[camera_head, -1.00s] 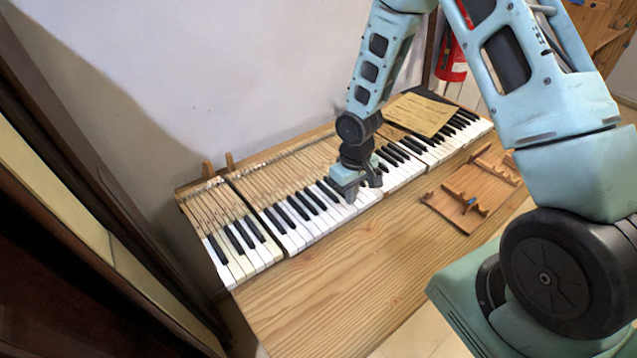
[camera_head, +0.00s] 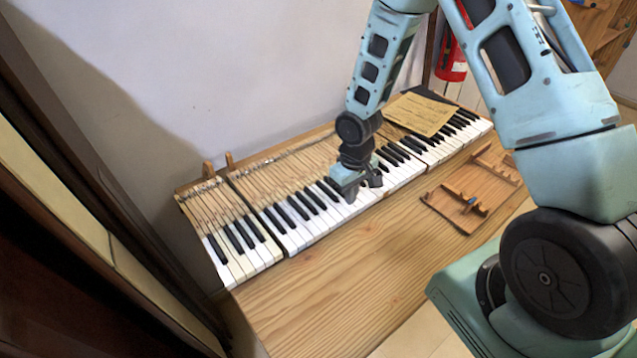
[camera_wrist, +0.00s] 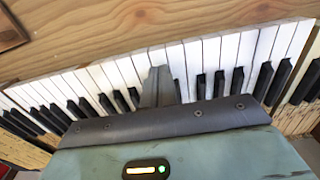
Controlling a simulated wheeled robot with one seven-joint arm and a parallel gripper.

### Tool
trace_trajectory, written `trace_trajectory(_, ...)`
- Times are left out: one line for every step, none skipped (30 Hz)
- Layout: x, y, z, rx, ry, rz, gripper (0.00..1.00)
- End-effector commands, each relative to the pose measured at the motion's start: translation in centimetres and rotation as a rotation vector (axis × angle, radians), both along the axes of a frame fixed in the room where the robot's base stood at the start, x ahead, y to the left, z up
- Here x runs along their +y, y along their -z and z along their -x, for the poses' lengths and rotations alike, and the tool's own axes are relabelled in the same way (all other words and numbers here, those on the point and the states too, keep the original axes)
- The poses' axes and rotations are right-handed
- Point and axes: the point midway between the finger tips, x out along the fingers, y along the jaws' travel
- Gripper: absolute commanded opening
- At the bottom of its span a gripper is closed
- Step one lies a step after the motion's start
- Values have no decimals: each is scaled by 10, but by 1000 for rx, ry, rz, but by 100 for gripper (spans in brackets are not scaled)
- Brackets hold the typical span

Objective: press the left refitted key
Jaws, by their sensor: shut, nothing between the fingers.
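The piano keys (camera_head: 304,232) lie in sections along the table, white and black with bare wooden key levers (camera_head: 290,172) behind. A separate left section (camera_head: 235,258) has some yellowish keys. I cannot tell which key is the left refitted one. My gripper (camera_head: 349,204) points down at the middle of the keyboard, over the white keys. In the wrist view, the shut fingers (camera_wrist: 160,74) overlap the white keys (camera_wrist: 205,52) near their front ends, with nothing held. The fingers hide part of the keys, and I cannot tell whether they touch.
A wooden tray (camera_head: 455,208) with small parts lies at the right. A yellowed paper sheet (camera_head: 420,114) rests at the back right. A wall (camera_head: 200,70) stands behind.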

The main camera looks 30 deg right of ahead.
Motion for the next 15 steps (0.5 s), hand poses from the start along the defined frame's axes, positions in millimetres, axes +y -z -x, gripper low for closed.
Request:
trace_trajectory(0, 3, 0, 0, 0, 0, 0)
trace_trajectory(0, 4, 0, 0, 0, 0, 0)
trace_trajectory(0, 6, 0, 0, 0, 0, 0)
trace_trajectory(0, 7, 0, 0, 0, 0, 0)
trace_trajectory(0, 8, 0, 0, 0, 0, 0)
trace_trajectory(0, 10, 0, 0, 0, 0, 0)
trace_trajectory(0, 11, 0, 0, 0, 0, 0)
trace_trajectory(0, 12, 0, 0, 0, 0, 0)
trace_trajectory(0, 13, 0, 0, 0, 0, 0)
trace_trajectory(0, 15, 0, 0, 0, 0, 0)
trace_trajectory(0, 16, 0, 0, 0, 0, 0)
trace_trajectory(0, 17, 0, 0, 0, 0, 0)
trace_trajectory(0, 18, 0, 0, 0, 0, 0)
trace_trajectory(0, 19, 0, 0, 0, 0, 0)
trace_trajectory(0, 21, 0, 0, 1, 0, 0)
